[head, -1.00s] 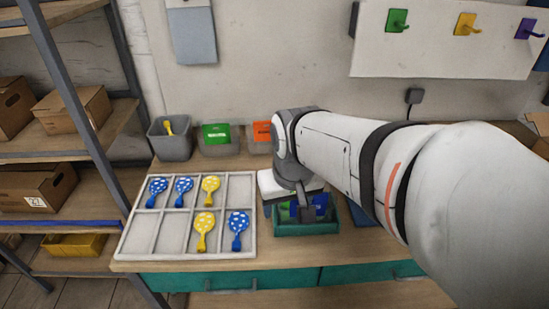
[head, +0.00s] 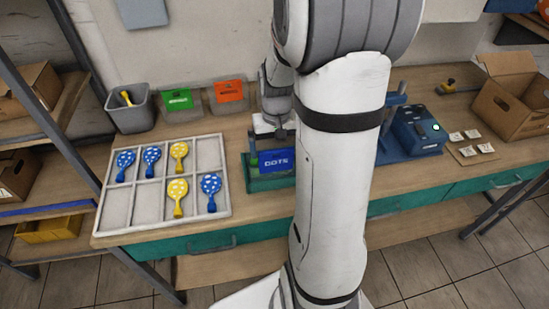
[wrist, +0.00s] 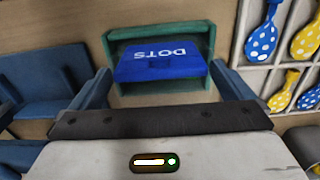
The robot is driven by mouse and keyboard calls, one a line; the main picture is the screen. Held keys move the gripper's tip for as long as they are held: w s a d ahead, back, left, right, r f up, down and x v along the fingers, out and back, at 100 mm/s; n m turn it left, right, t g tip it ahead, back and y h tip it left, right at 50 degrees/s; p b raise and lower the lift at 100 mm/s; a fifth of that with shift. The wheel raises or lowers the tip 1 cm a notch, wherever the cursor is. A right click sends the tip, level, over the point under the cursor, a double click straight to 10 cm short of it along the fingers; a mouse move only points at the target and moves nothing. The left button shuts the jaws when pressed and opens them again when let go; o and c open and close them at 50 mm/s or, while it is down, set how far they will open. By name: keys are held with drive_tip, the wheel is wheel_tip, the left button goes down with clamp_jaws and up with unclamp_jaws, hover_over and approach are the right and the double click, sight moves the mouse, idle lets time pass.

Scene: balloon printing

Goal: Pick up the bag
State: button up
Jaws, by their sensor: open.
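Nothing in view is plainly a bag. A blue block lettered DOTS (head: 276,161) sits in a green open tray (head: 270,184) on the workbench. In the wrist view the DOTS block (wrist: 160,62) and the green tray (wrist: 205,32) lie in front of my gripper (wrist: 162,88). Its two fingers are wide apart, with nothing held between them. In the head view my arm hides much of the bench around the tray, and the fingertips cannot be made out.
A white divided tray (head: 115,213) holds blue and yellow dotted balloons. A grey bin (head: 131,113) and bins with green (head: 178,99) and orange (head: 229,91) labels stand behind. A blue machine (head: 416,130) and an open cardboard box (head: 512,109) stand to the right.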

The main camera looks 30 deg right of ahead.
drive_tip(key=shift+f, duration=1.45)
drive_tip(key=shift+c, duration=0.3)
drive_tip(key=c, duration=0.9)
drive_tip(key=shift+o, duration=0.2)
